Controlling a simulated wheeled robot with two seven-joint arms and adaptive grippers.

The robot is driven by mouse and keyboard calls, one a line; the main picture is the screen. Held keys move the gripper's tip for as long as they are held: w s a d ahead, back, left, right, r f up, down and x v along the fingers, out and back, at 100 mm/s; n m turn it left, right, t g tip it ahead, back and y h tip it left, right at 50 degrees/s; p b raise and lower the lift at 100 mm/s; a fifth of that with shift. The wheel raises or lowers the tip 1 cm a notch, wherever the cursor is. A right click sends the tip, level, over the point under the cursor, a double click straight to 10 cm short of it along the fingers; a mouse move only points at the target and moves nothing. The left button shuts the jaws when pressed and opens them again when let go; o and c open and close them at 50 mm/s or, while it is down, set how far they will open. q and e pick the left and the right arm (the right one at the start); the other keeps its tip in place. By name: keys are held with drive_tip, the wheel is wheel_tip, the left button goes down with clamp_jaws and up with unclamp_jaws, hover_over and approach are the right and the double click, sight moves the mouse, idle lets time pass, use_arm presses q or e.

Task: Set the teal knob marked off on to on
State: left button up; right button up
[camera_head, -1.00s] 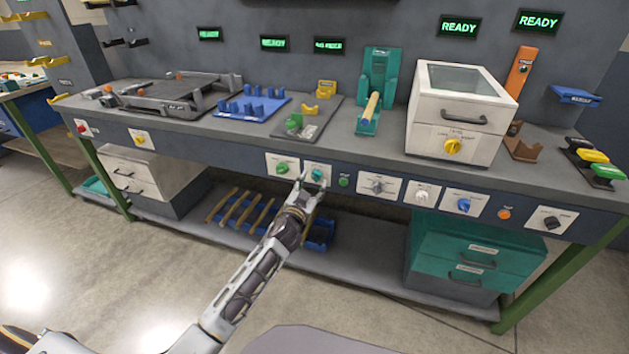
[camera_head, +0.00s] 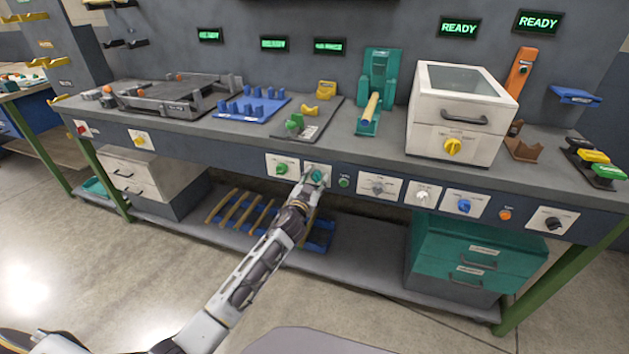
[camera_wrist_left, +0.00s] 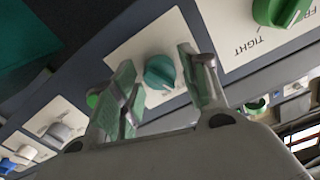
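The teal knob (camera_head: 317,175) sits on a white plate (camera_head: 307,168) on the front panel of the bench. It also shows in the left wrist view (camera_wrist_left: 159,72), on its white plate (camera_wrist_left: 140,42). My left gripper (camera_head: 313,180) is in front of this knob. In the left wrist view the two fingers (camera_wrist_left: 160,88) are spread, one on each side of the knob, with a gap to it. The knob's marking cannot be read. My right gripper is not in view.
A green knob (camera_head: 282,168) is just left of the teal one, and a green button (camera_head: 344,182) just right. Further right on the panel are a grey knob (camera_head: 378,187), a white knob (camera_head: 422,196) and a blue knob (camera_head: 464,204). Slatted wooden pieces lie on the shelf below.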

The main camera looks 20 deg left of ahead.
use_arm(q)
drive_tip(key=c, duration=0.7)
drive_tip(key=shift+o, duration=0.2)
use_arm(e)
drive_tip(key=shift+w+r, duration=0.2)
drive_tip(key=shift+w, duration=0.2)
